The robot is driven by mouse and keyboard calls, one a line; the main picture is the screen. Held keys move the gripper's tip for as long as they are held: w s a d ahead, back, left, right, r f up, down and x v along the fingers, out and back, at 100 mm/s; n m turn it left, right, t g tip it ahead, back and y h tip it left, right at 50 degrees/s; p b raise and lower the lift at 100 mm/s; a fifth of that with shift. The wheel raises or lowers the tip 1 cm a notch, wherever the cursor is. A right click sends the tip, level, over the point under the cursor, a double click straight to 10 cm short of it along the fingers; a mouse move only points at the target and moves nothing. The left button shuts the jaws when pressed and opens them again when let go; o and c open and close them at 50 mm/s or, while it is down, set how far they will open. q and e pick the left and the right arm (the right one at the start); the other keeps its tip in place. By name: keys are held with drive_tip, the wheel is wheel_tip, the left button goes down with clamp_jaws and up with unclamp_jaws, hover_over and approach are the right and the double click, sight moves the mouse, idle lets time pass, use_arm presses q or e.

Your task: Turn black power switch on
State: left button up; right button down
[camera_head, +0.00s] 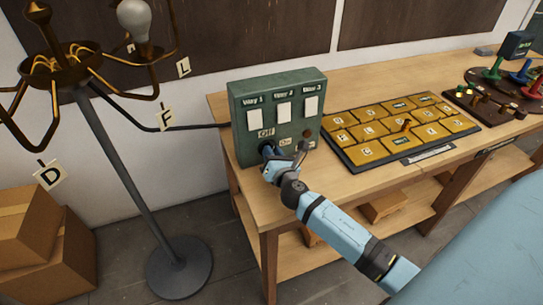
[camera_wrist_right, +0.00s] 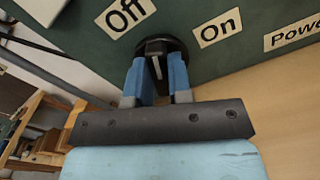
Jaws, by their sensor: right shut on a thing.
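The black power switch (camera_wrist_right: 160,47) is a round knob on the front of a green box (camera_head: 235,108). In the right wrist view an "Off" label (camera_wrist_right: 125,12) is at its upper left and an "On" label (camera_wrist_right: 216,26) at its right. My right gripper (camera_head: 268,152) is at the lower left of the box front, and its blue fingers (camera_wrist_right: 158,78) are shut on the knob from both sides. The fingers partly cover the knob, so I cannot clearly tell its setting. My left gripper is not in view.
The box stands on a wooden table (camera_head: 345,185) beside a yellow tile board (camera_head: 400,128). A lamp with a bulb (camera_head: 134,20) stands at the left, its cable running to the box. Cardboard boxes (camera_head: 40,250) are on the floor. Joysticks (camera_head: 520,78) sit at the far right.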

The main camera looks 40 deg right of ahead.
drive_tip(key=m, duration=0.2)
drive_tip(key=m+b, duration=0.1)
drive_tip(key=m, duration=0.1)
drive_tip(key=m+b, duration=0.1)
drive_tip(key=m, duration=0.1)
drive_tip(key=shift+d+f+m, duration=0.1)
drive_tip(key=shift+f+m, duration=0.15)
drive_tip(key=shift+m, duration=0.05)
drive_tip(key=m, duration=0.3)
drive_tip(key=shift+b, duration=0.35)
drive_tip(key=shift+d+m, duration=0.1)
drive_tip(key=shift+m, duration=2)
drive_tip(key=c, duration=1)
unclamp_jaws()
drive_tip(key=shift+c, duration=0.2)
drive_tip(key=shift+s, duration=0.1)
